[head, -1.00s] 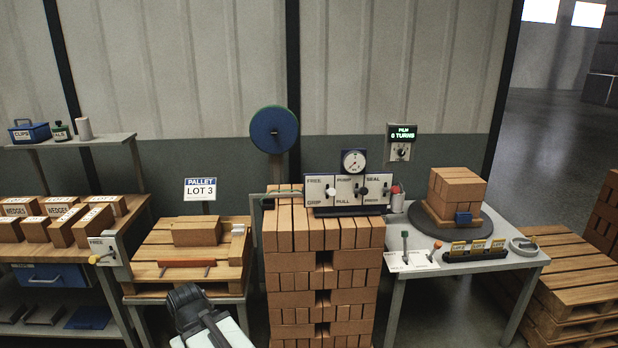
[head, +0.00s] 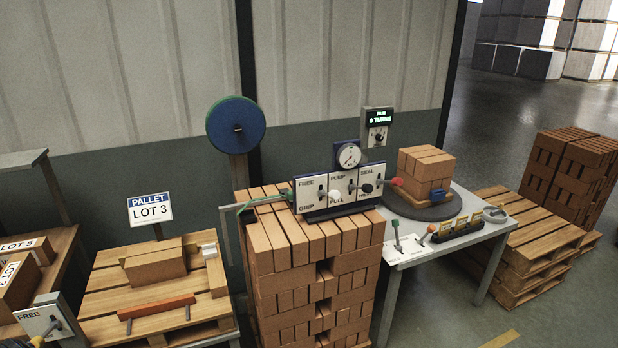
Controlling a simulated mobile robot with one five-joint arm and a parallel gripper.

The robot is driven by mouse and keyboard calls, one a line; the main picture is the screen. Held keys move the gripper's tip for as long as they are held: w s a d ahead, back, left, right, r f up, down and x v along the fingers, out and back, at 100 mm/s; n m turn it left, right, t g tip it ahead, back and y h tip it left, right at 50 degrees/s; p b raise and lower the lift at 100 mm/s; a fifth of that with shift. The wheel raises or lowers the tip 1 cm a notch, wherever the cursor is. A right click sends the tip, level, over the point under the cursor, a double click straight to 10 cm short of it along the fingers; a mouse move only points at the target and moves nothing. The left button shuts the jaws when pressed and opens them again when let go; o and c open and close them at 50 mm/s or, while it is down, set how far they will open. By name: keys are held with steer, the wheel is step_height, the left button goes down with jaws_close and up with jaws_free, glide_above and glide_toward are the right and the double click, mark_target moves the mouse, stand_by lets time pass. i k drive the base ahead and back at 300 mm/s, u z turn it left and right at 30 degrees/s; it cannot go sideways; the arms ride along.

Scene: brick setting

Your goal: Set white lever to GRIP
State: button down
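The white lever (head: 335,195) has a round white knob and sticks out from the leftmost plate (head: 309,195) of a control panel on top of a brick stack. That plate reads FREE above and GRIP below. The lever's base is near mid-height on the plate, and I cannot tell clearly which word it is set to. A black-knobbed lever (head: 367,188) is on the middle plate and a red-knobbed lever (head: 397,181) on the right plate. My gripper is not in view now, so nothing of mine is seen touching the lever.
The brick stack (head: 280,275) stands below the panel. Left is a pallet table (head: 100,309) with a LOT 3 sign (head: 150,209) and another FREE-marked plate (head: 38,318). Right is a grey table (head: 405,262) with small levers and a brick turntable (head: 428,208). Open floor lies at the lower right.

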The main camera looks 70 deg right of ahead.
mark_target(333, 194)
steer(key=z, duration=0.4)
steer(key=i, duration=1.25)
steer(key=z, duration=0.7)
steer(key=k, duration=0.85)
steer(key=z, duration=0.2)
steer(key=i, duration=0.95)
steer(key=u, duration=0.1)
